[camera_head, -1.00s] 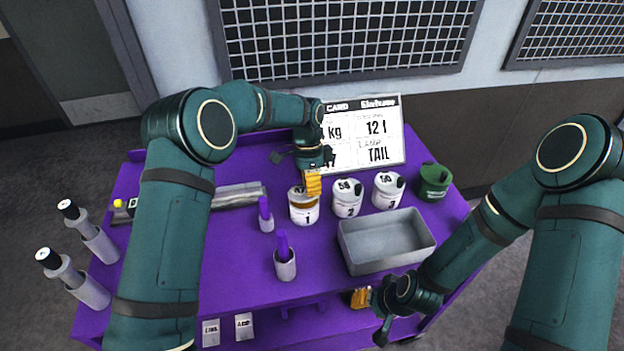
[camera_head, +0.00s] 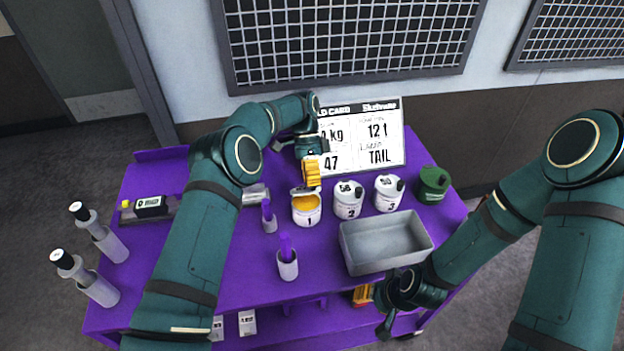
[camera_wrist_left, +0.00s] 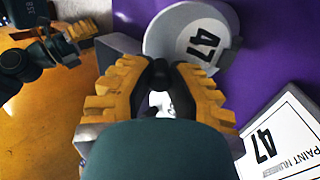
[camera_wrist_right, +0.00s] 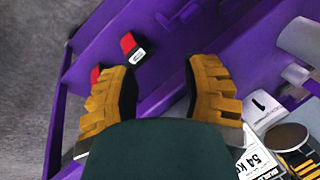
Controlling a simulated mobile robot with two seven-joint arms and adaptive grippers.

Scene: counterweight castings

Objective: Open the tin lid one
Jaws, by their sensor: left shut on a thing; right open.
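Tin one (camera_head: 306,215) is a white round tin marked 1 on the purple bench, and yellow paint shows in its mouth. My left gripper (camera_head: 312,180) points down at the tin's back rim and is shut on its lid.
White tins two (camera_head: 348,206) and three (camera_head: 388,200) and a green can (camera_head: 433,184) stand to the right. A grey tray (camera_head: 350,258) sits in front of them. Two cups (camera_head: 287,268) (camera_head: 269,224) with purple handles stand at left. A card (camera_head: 390,130) stands behind.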

